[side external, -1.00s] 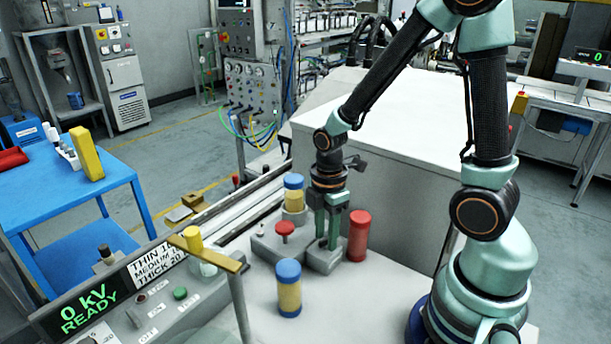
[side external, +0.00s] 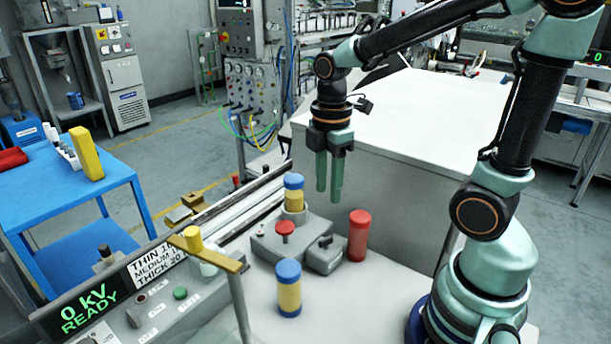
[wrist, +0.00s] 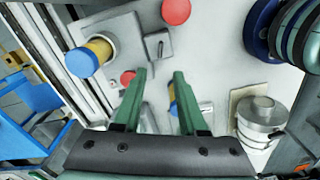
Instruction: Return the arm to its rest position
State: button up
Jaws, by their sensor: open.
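My gripper (side external: 329,178) hangs pointing down above the bench in the side view, its two green fingers apart and nothing between them. In the wrist view the fingers (wrist: 162,78) are also apart and empty. Below it is a grey block with a dark slotted top (side external: 324,254), which also shows in the wrist view (wrist: 158,46). My arm is raised and bent, reaching left from its base at the right.
A red cylinder (side external: 359,236), a blue-and-yellow cylinder (side external: 289,289) and another in a holder (side external: 294,193) stand near the gripper. A red knob (side external: 285,230) sits on a grey block. A large white-topped box (side external: 410,115) is behind. A yellow-topped post (side external: 205,250) stands at front left.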

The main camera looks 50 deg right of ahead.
jog(key=shift+r, duration=0.1)
notch_tip(320, 180, up, 6)
jog(key=a+m+t, duration=0.1)
jog(key=m+t, duration=0.1)
jog(key=m, duration=0.5)
jog(key=s+a+m+t, duration=0.1)
jog(key=m+t, duration=0.2)
jog(key=m, duration=0.4)
jog(key=shift+a+r+t, duration=0.25)
jog(key=shift+t, duration=0.05)
